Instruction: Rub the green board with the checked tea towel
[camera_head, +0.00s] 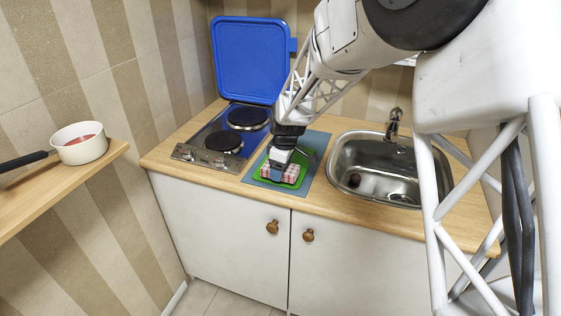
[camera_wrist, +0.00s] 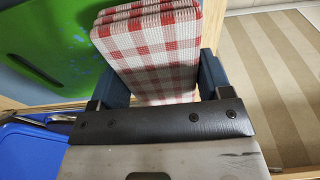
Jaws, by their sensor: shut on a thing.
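The checked tea towel (camera_head: 291,174) is a folded red-and-white pad. In the wrist view the towel (camera_wrist: 153,52) sits between the two fingers of my gripper (camera_wrist: 155,85), which is shut on it. In the head view my gripper (camera_head: 279,171) points down over the green board (camera_head: 262,178), with the towel at the board's front part. The towel looks to be on or just above the board; I cannot tell if they touch. My gripper hides part of the board.
The board lies on a blue-grey mat (camera_head: 318,140) on the wooden worktop. The hob (camera_head: 213,134) with its blue lid (camera_head: 249,60) raised is left. The sink (camera_head: 375,155) and tap (camera_head: 394,122) are right. A pan (camera_head: 79,144) stands on a shelf (camera_head: 40,190) at far left.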

